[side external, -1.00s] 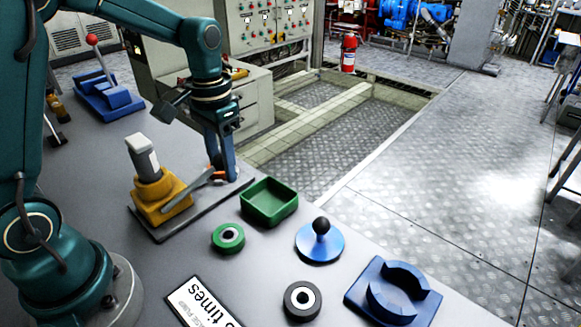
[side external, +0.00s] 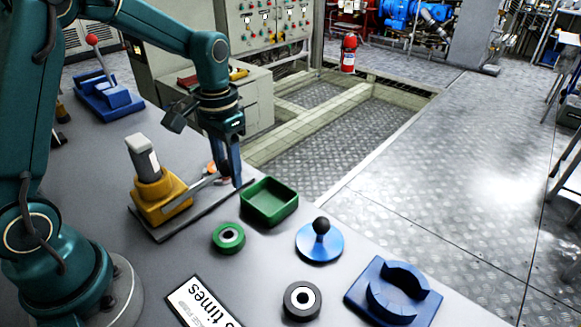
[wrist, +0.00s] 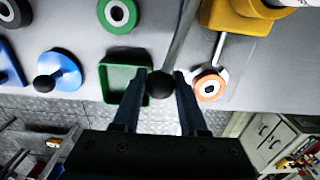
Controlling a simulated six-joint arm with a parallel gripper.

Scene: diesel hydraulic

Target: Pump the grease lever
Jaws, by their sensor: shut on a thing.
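The grease pump (side external: 163,196) has a yellow body and a grey cylinder with a white top, and stands on a dark base plate. Its grey lever (side external: 203,181) reaches right toward my gripper (side external: 231,182). In the wrist view, the lever's round black knob (wrist: 160,84) sits between the two fingertips of my gripper (wrist: 161,80), which is shut on it. In the side view my fingers hide the knob. The pump's yellow body (wrist: 240,18) shows at the upper right of the wrist view. An orange and white ring-shaped part (wrist: 208,86) lies just beside the right finger.
A green tray (side external: 270,203) stands close to the right of my gripper. A green ring (side external: 228,237), a blue disc with a black knob (side external: 319,243), a dark ring (side external: 302,300) and a blue cradle (side external: 393,292) lie toward the front. A blue red-knobbed lever device (side external: 108,97) stands behind.

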